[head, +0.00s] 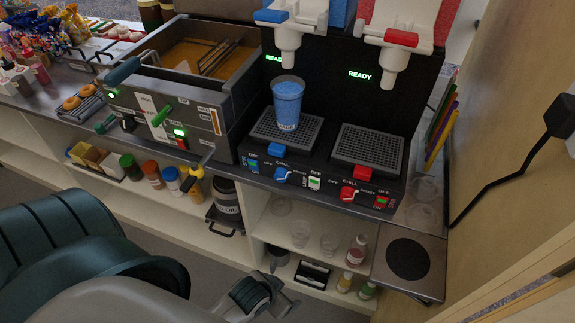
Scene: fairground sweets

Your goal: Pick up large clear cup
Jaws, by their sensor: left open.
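A clear cup filled with blue slush (288,103) stands upright on the left drip grille of the slush machine, under the left spout. More clear cups (420,216) are at the counter's right end. I cannot tell which is the large one. My left gripper (276,297) is open and empty at the bottom, in front of the lower shelf and apart from the cups. My right gripper is not in view.
A bottle with a red cap (356,250) stands right of the shelf cups. A black napkin holder (312,274) is on the lower shelf. A fryer (170,110) is on the counter at left. A wooden wall (515,190) closes the right side.

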